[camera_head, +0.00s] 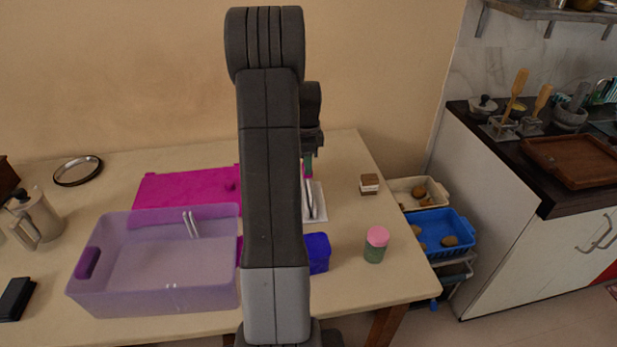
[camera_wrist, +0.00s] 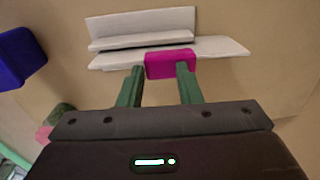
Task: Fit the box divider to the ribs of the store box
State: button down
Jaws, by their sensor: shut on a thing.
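The store box (camera_head: 150,300) is a translucent purple open bin at left on the table. Pairs of thin white ribs (camera_head: 192,222) show on its far and near walls. My gripper (camera_head: 308,165) is mostly hidden behind my arm in the head view, right of the box and above a white holder (camera_head: 320,205). In the wrist view, its green fingers (camera_wrist: 160,88) are shut on a magenta piece (camera_wrist: 169,64), which I take for the box divider. White plates of the holder lie around it. I cannot tell whether the piece touches them.
A blue block (camera_head: 318,252), a pink-topped jar (camera_head: 376,245) and a small brown block (camera_head: 369,184) stand at right. A jug (camera_head: 38,220) and a black item (camera_head: 14,298) are at far left.

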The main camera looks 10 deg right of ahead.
jog(key=shift+w+r+p, duration=0.15)
jog(key=shift+w+p, duration=0.05)
jog(key=shift+p, duration=0.45)
dwell(0.8)
jog(key=c, duration=1.7)
grip_release()
notch_tip(320, 180, up, 14)
